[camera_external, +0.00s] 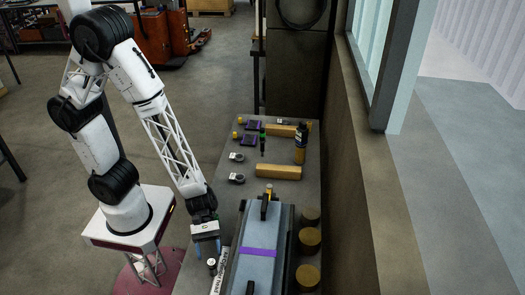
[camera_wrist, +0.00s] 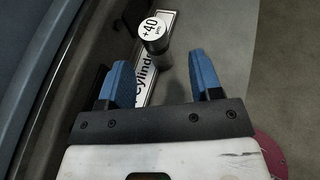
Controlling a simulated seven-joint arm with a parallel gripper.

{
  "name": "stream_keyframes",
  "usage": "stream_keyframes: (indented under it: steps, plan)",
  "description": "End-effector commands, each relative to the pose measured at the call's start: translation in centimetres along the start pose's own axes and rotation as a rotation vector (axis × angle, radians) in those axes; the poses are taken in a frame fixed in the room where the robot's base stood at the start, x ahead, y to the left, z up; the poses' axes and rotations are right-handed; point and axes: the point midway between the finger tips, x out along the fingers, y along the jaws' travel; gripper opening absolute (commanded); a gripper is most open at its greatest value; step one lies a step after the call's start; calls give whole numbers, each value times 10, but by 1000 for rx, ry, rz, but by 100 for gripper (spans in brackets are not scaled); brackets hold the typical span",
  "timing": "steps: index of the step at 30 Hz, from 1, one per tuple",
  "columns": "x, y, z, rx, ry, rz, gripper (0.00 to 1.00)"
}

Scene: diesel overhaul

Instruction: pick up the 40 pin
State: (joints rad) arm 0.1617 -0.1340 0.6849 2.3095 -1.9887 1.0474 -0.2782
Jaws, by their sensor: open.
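The 40 pin is a short dark cylinder with a white top marked "+40" (camera_wrist: 152,33). It stands upright at the top centre of the wrist view, partly over a white label strip reading "Cylinder" (camera_wrist: 146,88). In the external view the pin (camera_external: 212,263) is small, near the table's front left. My gripper (camera_wrist: 160,82) has two blue fingers spread apart with nothing between them. The pin is just beyond the fingertips, roughly in line with the gap and apart from them. In the external view my gripper (camera_external: 207,243) is low over the table's left edge, close to the pin.
A grey engine block (camera_external: 254,245) with a purple band stands right of the pin. Brown cylinders (camera_external: 310,240) line its far side. Yellow blocks (camera_external: 279,172), a dark bottle (camera_external: 301,143) and small parts lie farther back.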

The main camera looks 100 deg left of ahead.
Motion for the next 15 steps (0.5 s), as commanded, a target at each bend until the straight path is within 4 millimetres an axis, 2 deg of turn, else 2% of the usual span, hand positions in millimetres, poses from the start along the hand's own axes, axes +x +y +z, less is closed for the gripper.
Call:
stream_keyframes:
  steps: [15]
  plan:
    - [5,1,0,0,0,0,59]
